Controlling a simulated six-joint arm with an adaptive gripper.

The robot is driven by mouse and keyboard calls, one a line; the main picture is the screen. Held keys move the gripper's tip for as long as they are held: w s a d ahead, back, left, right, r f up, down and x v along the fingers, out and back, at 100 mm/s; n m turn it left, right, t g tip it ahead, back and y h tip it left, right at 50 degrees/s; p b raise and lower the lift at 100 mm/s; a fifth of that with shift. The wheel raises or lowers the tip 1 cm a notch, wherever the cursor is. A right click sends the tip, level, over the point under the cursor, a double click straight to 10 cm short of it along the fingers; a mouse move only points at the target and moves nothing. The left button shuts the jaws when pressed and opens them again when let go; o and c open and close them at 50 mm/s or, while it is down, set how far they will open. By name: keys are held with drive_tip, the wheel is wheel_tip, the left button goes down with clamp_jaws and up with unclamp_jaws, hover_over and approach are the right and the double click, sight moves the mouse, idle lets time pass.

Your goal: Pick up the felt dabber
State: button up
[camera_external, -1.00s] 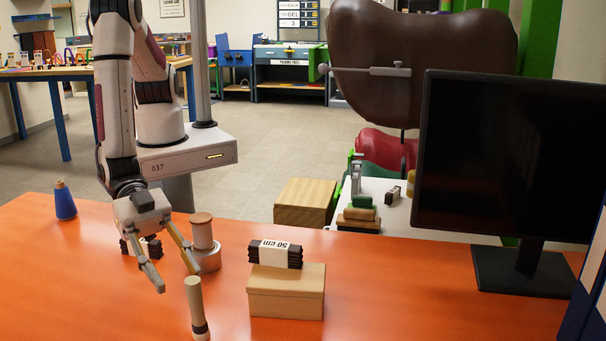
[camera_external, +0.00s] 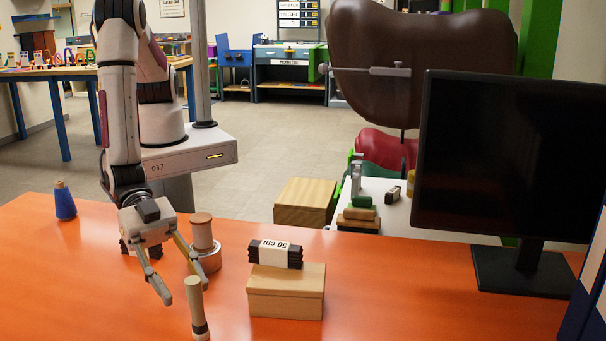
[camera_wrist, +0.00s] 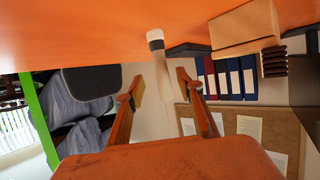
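The felt dabber (camera_external: 197,312) is a pale, slim cylinder with a black band near its lower end. It stands upright on the orange table near the front edge. In the wrist view the dabber (camera_wrist: 163,70) shows its black band and white tip, and appears in the gap between my fingers, closer to the right one. My gripper (camera_external: 182,288) is open and empty, tilted down just behind and above the dabber in the external view. In the wrist view my gripper (camera_wrist: 154,87) has its fingers spread wide. I see no contact; the exact depth between fingers and dabber is unclear.
A cardboard box (camera_external: 286,294) with a dark banded bundle (camera_external: 275,254) on top stands right of the dabber. A wooden spool on a tin (camera_external: 203,240) stands behind. A blue cone (camera_external: 64,202) is far left; a monitor (camera_external: 510,165) is right. The table's left front is clear.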

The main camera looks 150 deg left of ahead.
sight(196, 304)
drive_tip(key=shift+a+x, duration=0.25)
drive_tip(key=shift+x, duration=2.35)
clamp_jaws()
